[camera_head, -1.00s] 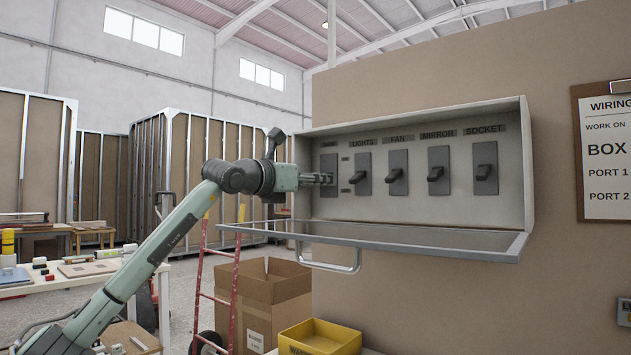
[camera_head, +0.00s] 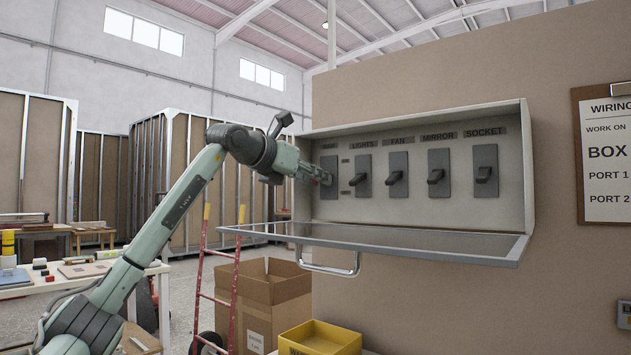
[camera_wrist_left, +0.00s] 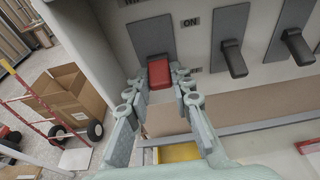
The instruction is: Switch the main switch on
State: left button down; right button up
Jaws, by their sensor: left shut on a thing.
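The main switch (camera_head: 328,163) is the leftmost plate in the open grey switch box (camera_head: 430,212), under the label that appears to read MAIN. In the wrist view its red lever (camera_wrist_left: 158,74) stands out from the dark plate, between the fingers. My left gripper (camera_head: 326,178) reaches in from the left, angled down onto the switch. It is shut on the red lever, with a finger on each side in the wrist view (camera_wrist_left: 160,92). An ON mark (camera_wrist_left: 190,22) sits right of the plate's upper part. The head view hides the lever behind the fingers. My right gripper is out of view.
LIGHTS (camera_head: 363,175), FAN (camera_head: 397,175), MIRROR (camera_head: 438,174) and SOCKET (camera_head: 485,171) switches stand to the right. The box's glazed cover (camera_head: 400,243) juts out below, with a handle (camera_head: 330,270). A cardboard box (camera_head: 265,300) and yellow bin (camera_head: 320,338) sit lower down.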

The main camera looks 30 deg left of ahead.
pick_arm(q)
notch_tip(320, 180, up, 2)
jog(key=g, duration=0.4)
jog(key=shift+w+d, duration=0.1)
jog(key=shift+w+r+g, duration=0.1)
jog(key=shift+r+g, duration=0.1)
jog(key=shift+g, duration=0.7)
jog(key=shift+w+r+g, duration=0.1)
jog(key=shift+r+g, duration=0.05)
jog(key=shift+g, duration=0.65)
jog(key=shift+w, duration=0.1)
jog(key=c, duration=1.3)
grip_release()
